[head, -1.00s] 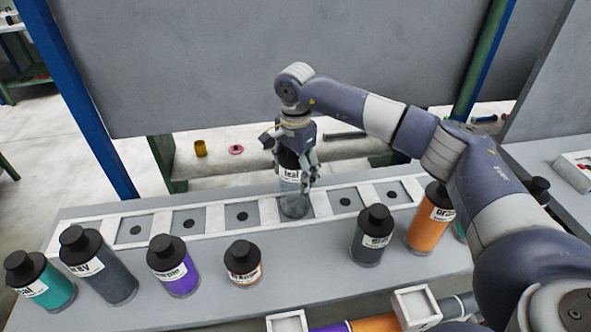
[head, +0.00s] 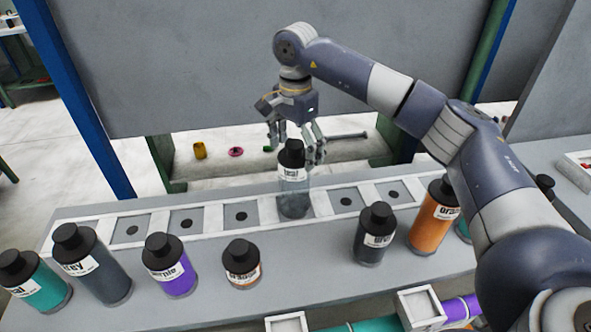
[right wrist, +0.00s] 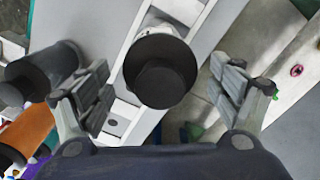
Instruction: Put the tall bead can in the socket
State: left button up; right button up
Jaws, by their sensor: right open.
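The tall bead can (head: 293,180) has a black cap, a white label that seems to read "teal" and a clear grey lower body. It stands upright in a socket of the white-framed rack (head: 212,219). Its cap shows from above in the right wrist view (right wrist: 160,72). My right gripper (head: 296,141) is open above the can, its fingers around and just over the cap. In the right wrist view the open fingers (right wrist: 168,100) stand apart on either side of the can, not touching it. The can's base inside the socket is partly hidden. My left gripper is not in view.
Teal (head: 37,283), dark grey (head: 95,266), purple (head: 169,267) and short orange (head: 242,265) cans stand in front of the rack. A grey can (head: 374,236) and a tall orange can (head: 433,217) stand to the right, near my arm. Other sockets are empty.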

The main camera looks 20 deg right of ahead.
notch_tip(320, 180, up, 6)
jog(key=shift+f+b, duration=0.15)
jog(key=shift+b, duration=0.4)
